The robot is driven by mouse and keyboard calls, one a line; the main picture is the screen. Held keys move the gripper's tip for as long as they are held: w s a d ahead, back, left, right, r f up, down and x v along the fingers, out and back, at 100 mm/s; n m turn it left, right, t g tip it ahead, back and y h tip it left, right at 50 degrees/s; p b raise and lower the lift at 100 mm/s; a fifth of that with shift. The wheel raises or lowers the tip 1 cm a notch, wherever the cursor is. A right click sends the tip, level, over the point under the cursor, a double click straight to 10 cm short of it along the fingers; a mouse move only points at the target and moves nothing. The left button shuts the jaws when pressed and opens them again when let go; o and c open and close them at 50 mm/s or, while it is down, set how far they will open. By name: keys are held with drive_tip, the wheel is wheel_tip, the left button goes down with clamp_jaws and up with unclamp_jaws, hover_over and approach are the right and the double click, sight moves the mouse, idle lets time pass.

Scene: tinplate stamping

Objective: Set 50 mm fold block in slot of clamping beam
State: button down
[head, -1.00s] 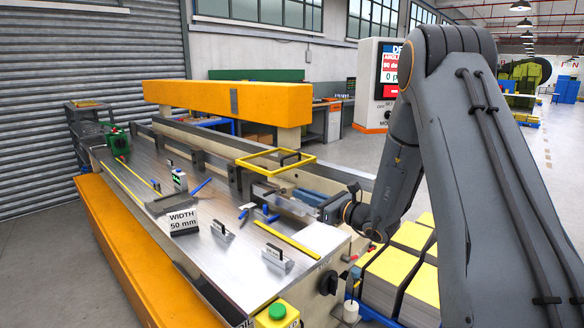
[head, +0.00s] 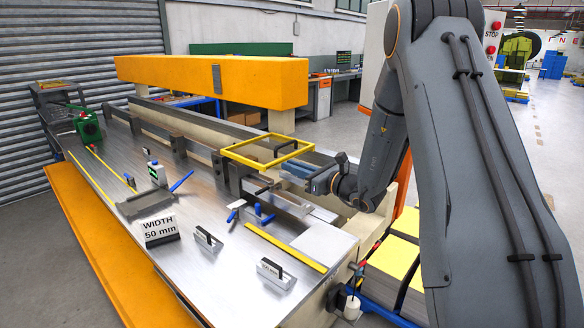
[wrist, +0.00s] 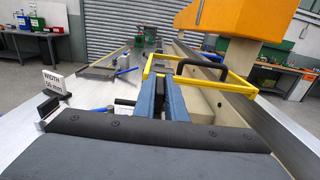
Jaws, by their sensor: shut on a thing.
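My gripper (head: 288,170) is at the right end of the machine, beside the yellow frame. In the wrist view its two blue fingers (wrist: 162,98) are close together on a dark piece (wrist: 155,82), mostly hidden between them. I cannot read its width, and its contact with the beam is unclear. The clamping beam (head: 200,156) runs along the machine, with several dark blocks (head: 235,177) spaced along it and gaps between them. Two small handled blocks (head: 208,238) and (head: 273,270) stand on the metal bed. A sign (head: 160,229) reads WIDTH 50 mm.
The yellow frame (head: 237,157) with a black handle stands close to my gripper. Blue-handled tools (head: 235,210) and a yellow strip (head: 285,247) lie on the bed. A large orange beam (head: 210,80) stands behind. The near bed is partly clear.

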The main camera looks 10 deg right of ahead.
drive_tip(key=shift+s+d+r, duration=0.1)
drive_tip(key=shift+s, duration=0.1)
drive_tip(key=shift+f+b, duration=2.95)
drive_tip(key=shift+f, duration=1.05)
drive_tip(key=c, duration=1.7)
unclamp_jaws()
drive_tip(key=b+v, duration=0.2)
drive_tip(key=v, duration=0.6)
